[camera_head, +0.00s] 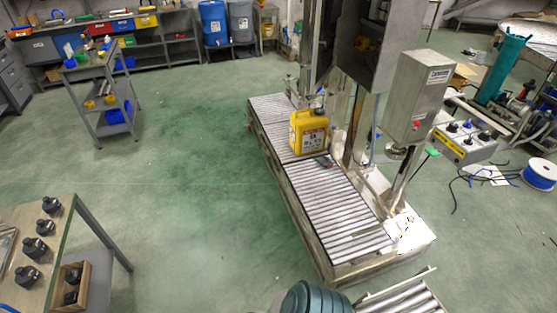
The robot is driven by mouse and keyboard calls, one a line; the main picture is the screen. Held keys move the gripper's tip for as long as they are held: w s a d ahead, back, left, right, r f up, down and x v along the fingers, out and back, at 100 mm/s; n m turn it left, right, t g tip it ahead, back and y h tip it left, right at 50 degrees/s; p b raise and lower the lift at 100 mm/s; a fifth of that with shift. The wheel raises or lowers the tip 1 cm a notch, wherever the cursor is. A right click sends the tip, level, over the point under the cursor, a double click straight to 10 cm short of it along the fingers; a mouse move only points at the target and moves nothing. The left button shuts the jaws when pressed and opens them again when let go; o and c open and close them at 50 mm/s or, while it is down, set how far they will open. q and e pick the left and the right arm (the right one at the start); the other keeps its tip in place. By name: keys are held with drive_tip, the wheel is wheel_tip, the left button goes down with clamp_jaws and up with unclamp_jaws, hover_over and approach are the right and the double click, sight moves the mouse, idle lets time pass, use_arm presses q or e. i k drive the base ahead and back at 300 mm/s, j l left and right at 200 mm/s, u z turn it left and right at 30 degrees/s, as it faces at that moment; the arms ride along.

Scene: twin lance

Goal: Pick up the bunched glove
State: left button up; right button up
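I cannot make out a bunched glove for certain. A small dark item (324,161) lies on the roller conveyor (335,208), just in front of a yellow jerrycan (309,132). It is too small to tell whether it is the glove. The jerrycan stands upright on the rollers. Neither of my grippers shows in the head view.
A table (48,222) with several black fittings is at lower left. A dark teal ribbed round object (316,299) is at the bottom edge. A grey control box (418,95) stands by the conveyor. A shelf trolley (103,97) is at upper left. Green floor between is clear.

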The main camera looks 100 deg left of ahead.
sight(325, 161)
drive_tip(key=u, duration=2.9)
drive_tip(key=i+j+z, duration=0.15)
drive_tip(key=z, duration=0.85)
drive_tip(key=i+j+z, duration=0.15)
drive_tip(key=j+z, duration=0.2)
drive_tip(key=j, duration=0.35)
drive_tip(key=i+j+z, duration=0.1)
drive_tip(key=j+z, duration=0.3)
drive_tip(key=j, duration=0.35)
drive_tip(key=j+z, duration=0.35)
drive_tip(key=j, duration=0.35)
